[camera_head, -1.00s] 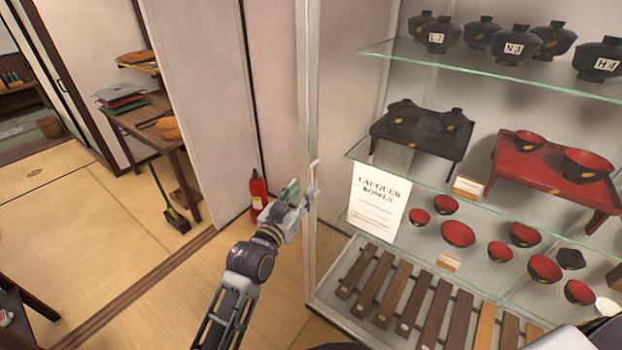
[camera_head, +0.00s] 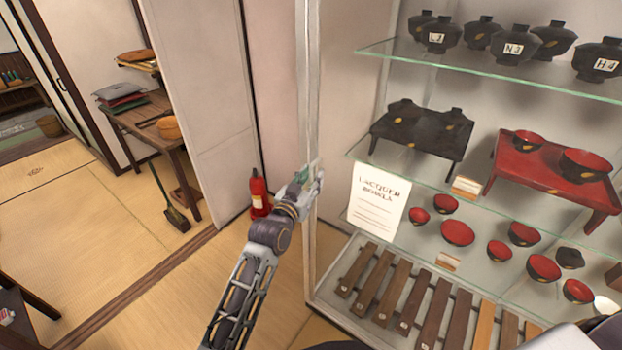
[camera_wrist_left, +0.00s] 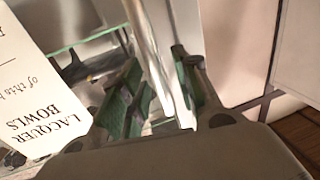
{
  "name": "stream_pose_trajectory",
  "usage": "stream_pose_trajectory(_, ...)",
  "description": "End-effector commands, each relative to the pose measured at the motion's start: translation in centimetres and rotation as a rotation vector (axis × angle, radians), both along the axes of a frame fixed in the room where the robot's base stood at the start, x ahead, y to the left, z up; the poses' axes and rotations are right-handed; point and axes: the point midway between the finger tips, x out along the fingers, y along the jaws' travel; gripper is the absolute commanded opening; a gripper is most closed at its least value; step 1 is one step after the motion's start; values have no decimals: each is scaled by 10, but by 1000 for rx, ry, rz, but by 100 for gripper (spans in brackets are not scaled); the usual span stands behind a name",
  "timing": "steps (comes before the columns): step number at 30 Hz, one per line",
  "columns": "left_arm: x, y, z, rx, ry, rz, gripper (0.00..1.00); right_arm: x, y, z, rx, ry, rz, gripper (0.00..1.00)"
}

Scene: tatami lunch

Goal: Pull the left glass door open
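The glass cabinet's pale metal upright (camera_head: 310,95) stands left of the shelves, along the left glass door's edge. The clear pane and its exact limits are hard to make out, and I cannot tell whether the door is ajar. My left gripper (camera_head: 308,180) is at this upright, around mid-height. In the left wrist view, its two green-padded fingers (camera_wrist_left: 158,92) are apart, with a shiny vertical metal bar (camera_wrist_left: 158,50) running between them. The bar overlaps the right finger in the picture; firm contact on both sides does not show. My right gripper is out of view.
A lacquer bowls sign (camera_head: 378,202) stands inside, near the gripper; shelves hold red and black bowls. A red fire extinguisher (camera_head: 259,192) stands on the floor left of the cabinet, close behind my left arm. A sliding panel (camera_head: 205,100) is behind it. Open tatami lies left.

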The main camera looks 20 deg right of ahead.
Motion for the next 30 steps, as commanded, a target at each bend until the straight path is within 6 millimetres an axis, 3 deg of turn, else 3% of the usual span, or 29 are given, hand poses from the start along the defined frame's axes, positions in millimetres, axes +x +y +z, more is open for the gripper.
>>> stream_pose_trajectory(8,0,0,0,0,0,0,32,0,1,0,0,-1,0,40)
stream_pose_trajectory(15,0,0,0,0,0,0,1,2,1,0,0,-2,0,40)
stream_pose_trajectory(30,1,0,0,1,1,0,0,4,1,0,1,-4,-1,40)
